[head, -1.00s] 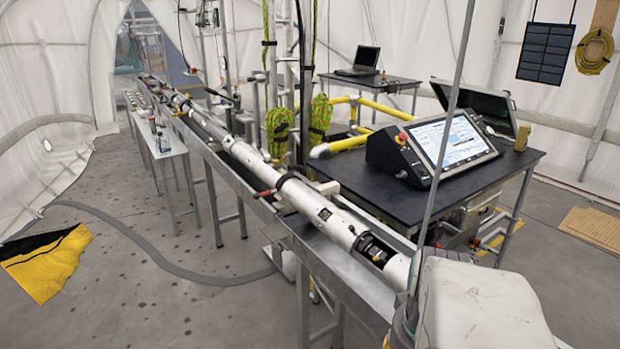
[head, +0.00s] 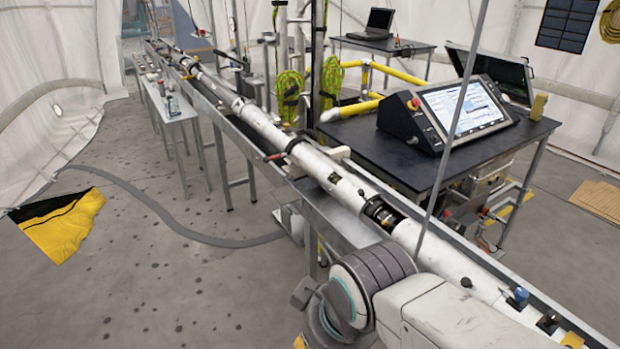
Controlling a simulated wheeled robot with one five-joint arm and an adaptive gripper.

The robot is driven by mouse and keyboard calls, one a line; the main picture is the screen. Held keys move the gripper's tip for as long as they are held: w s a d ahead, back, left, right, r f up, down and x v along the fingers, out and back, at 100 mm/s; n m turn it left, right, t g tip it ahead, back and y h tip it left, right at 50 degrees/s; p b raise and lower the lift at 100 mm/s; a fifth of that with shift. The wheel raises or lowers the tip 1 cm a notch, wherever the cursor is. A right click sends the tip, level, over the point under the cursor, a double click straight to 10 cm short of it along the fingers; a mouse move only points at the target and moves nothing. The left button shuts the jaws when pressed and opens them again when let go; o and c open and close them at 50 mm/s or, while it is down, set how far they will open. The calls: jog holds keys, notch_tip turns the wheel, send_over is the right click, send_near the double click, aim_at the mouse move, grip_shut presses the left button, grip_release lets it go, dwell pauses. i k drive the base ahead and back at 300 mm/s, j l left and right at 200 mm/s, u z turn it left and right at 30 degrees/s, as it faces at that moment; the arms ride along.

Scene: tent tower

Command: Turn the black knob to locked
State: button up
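A small black knob (head: 548,320) stands on a dark base at the lower right, along the long white tube. A blue-topped knob (head: 518,297) stands just up and left of it. I cannot read any locked marking or tell which way the black knob points. My arm reaches in from the bottom edge, left of these knobs. Dark parts beyond its ribbed joint may belong to my gripper (head: 306,294); its fingers cannot be made out. These parts are apart from the black knob.
The long white tube (head: 354,191) lies in a metal trough running away to the upper left. A black table (head: 372,148) with a tilted touchscreen console (head: 462,110) stands behind it.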

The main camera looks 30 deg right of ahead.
aim_at(552, 316)
jog(key=z, duration=0.45)
jog(key=k+l+z, duration=0.1)
jog(key=z, duration=0.4)
jog(key=l+z, duration=0.1)
jog(key=z, duration=0.35)
jog(key=l+z, duration=0.15)
jog(key=z, duration=0.3)
jog(key=k+l+z, duration=0.1)
jog(key=z, duration=0.4)
